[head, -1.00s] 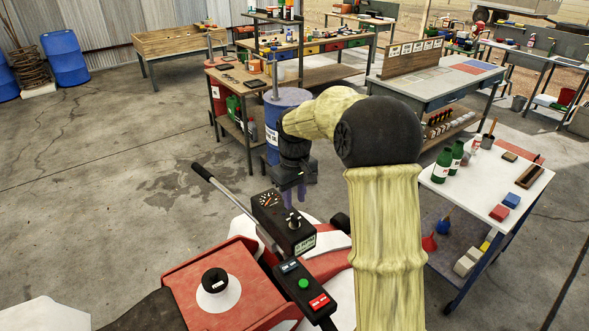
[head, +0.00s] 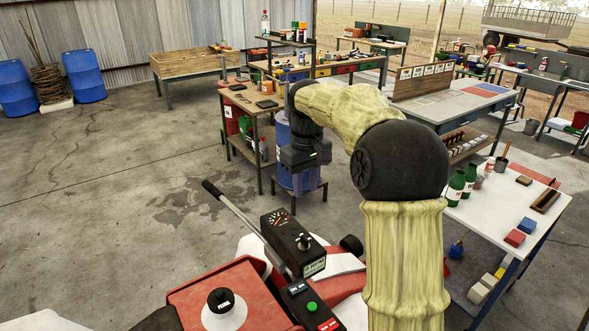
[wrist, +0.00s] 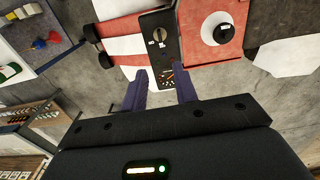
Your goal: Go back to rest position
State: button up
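My gripper (head: 299,186) hangs from my yellow and black arm in the middle of the head view, pointing down. In the wrist view its two purple fingers (wrist: 161,78) stand apart with nothing held between them. Beyond them, apart from the fingertips, is the black control box (head: 292,244) with a dial and a knob; it also shows in the wrist view (wrist: 158,30). My forearm hides part of the benches behind it.
A red and white machine has a red housing (head: 192,293) and a lever (head: 235,212). A white table (head: 500,215) with bottles and blocks stands right. A blue drum (head: 283,140) and shelves (head: 240,100) lie behind my gripper. The concrete floor (head: 110,190) at left is clear.

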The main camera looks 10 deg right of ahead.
jog(key=s+f+m+t, duration=0.1)
jog(key=s+f, duration=0.4)
jog(key=s, duration=0.2)
jog(key=s+f+m, duration=0.2)
jog(key=s+f, duration=0.3)
jog(key=s, duration=0.3)
jog(key=s+f+m+t, duration=0.1)
jog(key=s+f, duration=0.4)
jog(key=s, duration=0.2)
jog(key=shift+s+d+f+m+t, duration=0.1)
jog(key=shift+s+f+m+t, duration=0.1)
jog(key=shift+m+t, duration=0.1)
